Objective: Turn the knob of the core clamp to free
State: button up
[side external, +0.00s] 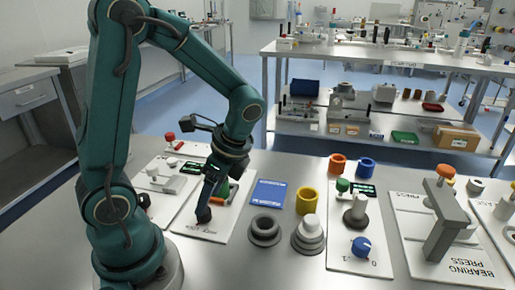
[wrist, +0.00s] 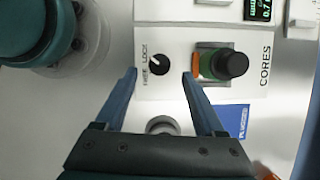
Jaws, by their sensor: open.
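The core clamp's knob (wrist: 159,64) is small, round and black with a white mark, on the white CORES panel (wrist: 178,85). FREE and LOCK are printed along its left side; the mark is on its left part, but I cannot tell exactly which word it points at. My gripper (wrist: 160,76) is open, with one finger on each side of the knob, apart from it in the picture. Beside it on the panel is a green core with a black top (wrist: 232,65) and an orange piece (wrist: 195,65). In the side view my gripper (side external: 204,213) points down at the panel and hides the knob.
A blue booklet (side external: 268,193) lies right of the panel. A dark ring (side external: 265,229), a grey stepped part (side external: 308,235) and a yellow ring (side external: 306,200) stand nearby. Farther right are a panel with a blue knob (side external: 361,246) and the bearing press (side external: 447,225).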

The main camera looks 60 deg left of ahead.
jog(key=shift+x, duration=2.15)
grip_shut()
